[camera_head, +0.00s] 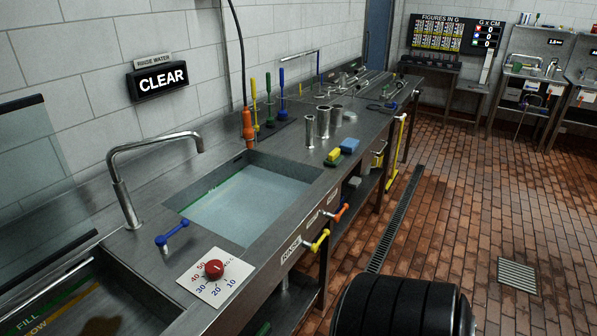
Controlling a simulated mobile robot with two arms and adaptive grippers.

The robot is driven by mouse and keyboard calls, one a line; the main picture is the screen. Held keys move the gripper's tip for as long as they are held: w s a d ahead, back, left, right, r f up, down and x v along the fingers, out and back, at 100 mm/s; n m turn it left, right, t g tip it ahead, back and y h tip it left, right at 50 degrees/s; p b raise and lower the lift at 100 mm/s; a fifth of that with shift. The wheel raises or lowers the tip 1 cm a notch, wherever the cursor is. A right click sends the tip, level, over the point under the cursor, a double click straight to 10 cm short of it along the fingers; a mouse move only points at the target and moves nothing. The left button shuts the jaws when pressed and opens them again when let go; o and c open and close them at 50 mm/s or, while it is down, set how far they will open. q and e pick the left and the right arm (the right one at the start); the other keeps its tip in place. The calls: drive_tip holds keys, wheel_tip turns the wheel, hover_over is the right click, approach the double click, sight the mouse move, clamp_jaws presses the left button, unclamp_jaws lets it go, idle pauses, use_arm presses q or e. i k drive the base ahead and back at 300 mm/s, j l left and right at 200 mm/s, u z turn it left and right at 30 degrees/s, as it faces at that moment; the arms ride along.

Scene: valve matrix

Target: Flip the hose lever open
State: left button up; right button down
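A yellow lever (320,240) and an orange-red lever (341,212) stick out from the front face of the steel counter. A label beside the yellow lever seems to read "RINSE"; the label near the orange-red lever is too small to read. I cannot tell for sure which one is the hose lever. A hose with an orange nozzle (248,124) hangs at the wall behind the sink. A blue lever (172,234) sits on the counter by the faucet (128,200). Neither of my grippers is in view.
The rinse sink (245,205) holds cloudy water. A red dial (214,269) sits at the counter's front edge. Several metal cups (323,122) and sponges (349,146) stand beyond the sink. The brick floor (450,200) to the right is clear around a long drain (395,220).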

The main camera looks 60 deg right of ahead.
sight(345, 206)
drive_tip(key=z, duration=2.35)
drive_tip(key=i+l+u, duration=0.5)
drive_tip(key=i+l, duration=1)
drive_tip(key=i, duration=0.1)
